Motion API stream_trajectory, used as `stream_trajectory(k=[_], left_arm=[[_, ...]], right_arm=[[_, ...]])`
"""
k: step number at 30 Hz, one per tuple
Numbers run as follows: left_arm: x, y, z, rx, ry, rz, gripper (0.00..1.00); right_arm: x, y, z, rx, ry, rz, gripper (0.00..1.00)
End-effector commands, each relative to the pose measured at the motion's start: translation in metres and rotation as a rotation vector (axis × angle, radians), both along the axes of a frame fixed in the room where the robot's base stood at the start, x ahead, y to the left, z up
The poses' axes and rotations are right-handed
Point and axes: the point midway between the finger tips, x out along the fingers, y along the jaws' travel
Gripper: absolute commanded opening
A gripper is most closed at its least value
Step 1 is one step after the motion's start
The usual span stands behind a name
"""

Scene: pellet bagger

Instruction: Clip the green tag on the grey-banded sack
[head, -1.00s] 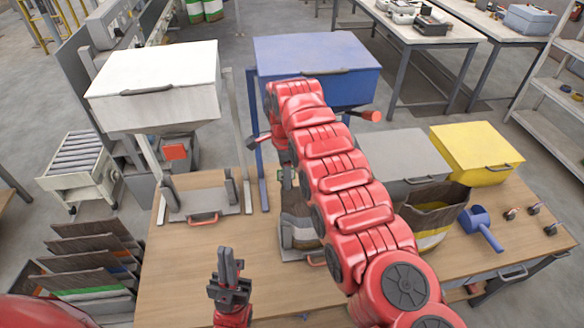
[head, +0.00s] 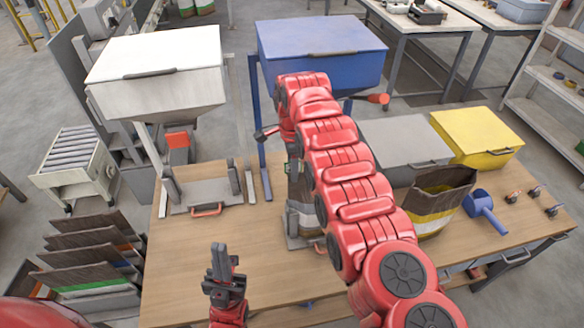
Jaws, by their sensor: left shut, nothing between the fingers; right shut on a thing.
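A brown sack (head: 296,222) stands upright on a grey plate in the middle of the table, mostly hidden by my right arm. A pale grey part of it shows low down, but its band cannot be clearly made out. My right gripper (head: 291,160) is at the sack's top, largely covered by my own arm. A small green piece, which looks like the green tag (head: 286,168), shows at its jaws, and the gripper is shut on it. Whether the tag touches the sack is hidden. My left gripper (head: 221,262) is shut and empty, pointing up over the table's front left.
An open sack with yellow and white bands (head: 432,218) and a blue scoop (head: 482,210) stand right of my arm. Several small clips (head: 535,191) lie at the right. White (head: 150,75) and blue (head: 318,60) hoppers stand behind. An empty plate (head: 207,192) is at left.

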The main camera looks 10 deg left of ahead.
Motion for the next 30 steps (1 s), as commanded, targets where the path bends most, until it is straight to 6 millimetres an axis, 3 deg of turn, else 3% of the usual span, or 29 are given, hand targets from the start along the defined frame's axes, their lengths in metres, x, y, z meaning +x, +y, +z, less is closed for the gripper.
stream_trajectory(k=[30], left_arm=[[0.0, 0.0, -0.011, 0.0, 0.0, 0.0, 0.0]], right_arm=[[-0.002, -0.002, -0.01, -0.005, 0.009, -0.001, 0.0]])
